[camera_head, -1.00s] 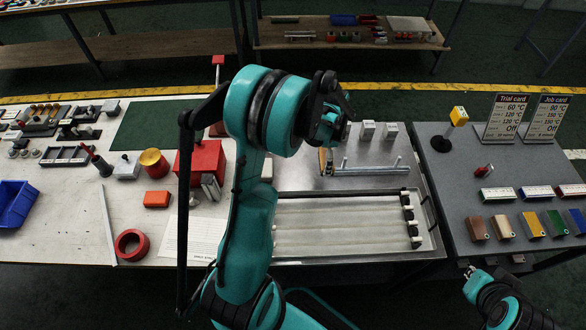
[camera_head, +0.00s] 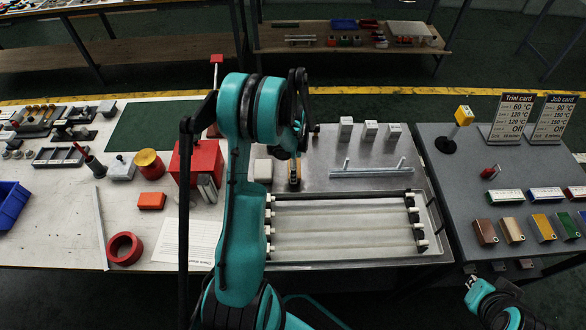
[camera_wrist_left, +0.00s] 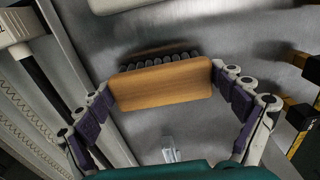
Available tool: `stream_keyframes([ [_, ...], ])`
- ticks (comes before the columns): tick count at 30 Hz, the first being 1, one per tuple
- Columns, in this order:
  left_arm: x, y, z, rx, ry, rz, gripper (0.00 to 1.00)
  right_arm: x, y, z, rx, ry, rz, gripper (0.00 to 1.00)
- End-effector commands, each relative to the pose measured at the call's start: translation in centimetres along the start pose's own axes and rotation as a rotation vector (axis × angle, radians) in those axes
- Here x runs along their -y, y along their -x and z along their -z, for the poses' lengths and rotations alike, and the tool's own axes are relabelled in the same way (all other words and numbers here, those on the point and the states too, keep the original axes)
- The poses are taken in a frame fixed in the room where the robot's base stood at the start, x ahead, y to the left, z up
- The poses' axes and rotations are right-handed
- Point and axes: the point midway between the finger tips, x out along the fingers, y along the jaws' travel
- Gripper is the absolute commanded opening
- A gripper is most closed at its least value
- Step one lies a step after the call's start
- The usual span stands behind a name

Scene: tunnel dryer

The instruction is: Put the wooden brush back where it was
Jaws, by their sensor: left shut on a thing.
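My left gripper (camera_wrist_left: 163,86) is shut on the wooden brush (camera_wrist_left: 160,90), with one finger at each end of its plain tan block. A row of dark bristles shows along the block's far edge in the left wrist view. In the head view the left gripper (camera_head: 295,165) hangs over the metal table, left of the small rack (camera_head: 372,172) and behind the roller tray (camera_head: 432,212). The brush is mostly hidden there, and I cannot tell whether it touches the metal. My right gripper (camera_head: 470,282) is low at the right, off the tables; its fingers are too small to read.
A pale block (camera_head: 263,170) and a red box (camera_head: 205,165) stand left of the left gripper. Several white-grey blocks (camera_head: 370,131) stand behind the rack. The grey table (camera_head: 455,185) at right holds cards and coloured blocks. Bare metal shows around the gripper.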

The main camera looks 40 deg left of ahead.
Motion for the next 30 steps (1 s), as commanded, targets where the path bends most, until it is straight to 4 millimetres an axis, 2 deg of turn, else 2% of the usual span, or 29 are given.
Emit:
stream_keyframes([
  [11, 0.0, -0.5, 0.0, 0.0, 0.0, 0.0, 0.67, 0.0, -0.4, -0.3, 0.0, 0.0, 0.0, 0.0],
  [12, 0.0, -0.4, 0.0, 0.0, 0.0, 0.0, 1.0, 0.0, -0.3, -0.2, 0.0, 0.0, 0.0, 0.0],
  [23, 0.0, -0.2, 0.0, 0.0, 0.0, 0.0, 1.0, 0.0, -0.1, -0.1, 0.0, 0.0, 0.0, 0.0],
  [26, 0.0, 0.7, 0.0, 0.0, 0.0, 0.0, 1.0, 0.0, 0.3, 0.2, 0.0, 0.0, 0.0, 0.0],
  [30, 0.0, 3.5, 0.0, 0.0, 0.0, 0.0, 1.0, 0.0, 1.2, 0.9, 0.0, 0.0, 0.0, 0.0],
])
